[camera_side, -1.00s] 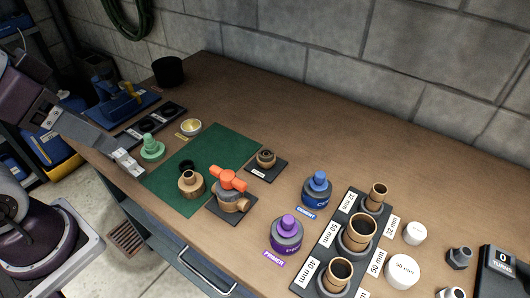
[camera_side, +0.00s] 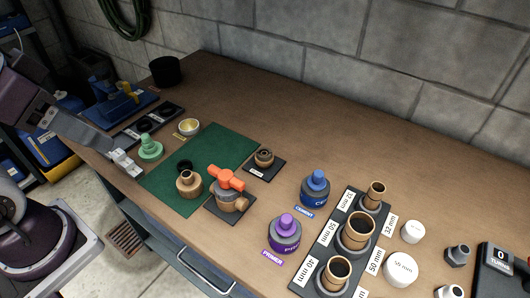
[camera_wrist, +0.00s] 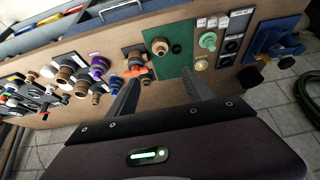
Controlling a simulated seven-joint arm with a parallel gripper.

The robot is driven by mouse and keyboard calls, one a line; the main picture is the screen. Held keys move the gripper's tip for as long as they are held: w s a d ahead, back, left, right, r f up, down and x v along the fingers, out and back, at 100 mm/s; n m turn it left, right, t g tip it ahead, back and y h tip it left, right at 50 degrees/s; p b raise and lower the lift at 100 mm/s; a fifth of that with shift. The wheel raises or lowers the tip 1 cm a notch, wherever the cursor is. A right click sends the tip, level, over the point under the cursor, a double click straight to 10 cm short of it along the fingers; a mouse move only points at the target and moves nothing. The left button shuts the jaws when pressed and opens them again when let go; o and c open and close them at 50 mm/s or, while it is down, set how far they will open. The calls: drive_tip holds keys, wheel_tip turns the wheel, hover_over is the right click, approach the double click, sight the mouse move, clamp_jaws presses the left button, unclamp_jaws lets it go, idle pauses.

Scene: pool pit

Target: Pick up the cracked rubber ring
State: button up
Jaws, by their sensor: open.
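A black ring (camera_side: 184,166) lies on the green mat (camera_side: 212,147), just behind a tan threaded fitting (camera_side: 189,184). It also shows in the wrist view (camera_wrist: 177,48) as a small dark ring on the mat. Two more black rings, a nearer one (camera_side: 145,125) and a farther one (camera_side: 166,110), lie in dark trays at the back left. I cannot make out a crack on any ring. My gripper (camera_side: 128,165) is open and empty, left of the mat and near the green stepped fitting (camera_side: 150,147). Its fingers (camera_wrist: 159,92) spread wide in the wrist view.
An orange-handled valve (camera_side: 227,180) stands at the mat's right edge. A small cup (camera_side: 189,127) stands behind the mat. Purple (camera_side: 284,234) and blue (camera_side: 316,188) bottles and a rack of pipe pieces (camera_side: 335,240) are to the right. The back middle of the bench is clear.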

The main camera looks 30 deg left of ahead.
drive_tip(key=n+g, duration=0.5)
drive_tip(key=n, duration=1.4)
hover_over(264, 153)
drive_tip(key=s+a, duration=0.1)
wheel_tip(264, 153, down, 14)
drive_tip(key=shift+n+g, duration=0.3)
drive_tip(key=shift+n, duration=0.2)
drive_tip(key=f, duration=0.5)
drive_tip(key=w+d+f, duration=0.1)
drive_tip(key=f, duration=0.2)
drive_tip(key=shift+f, duration=0.55)
clamp_jaws()
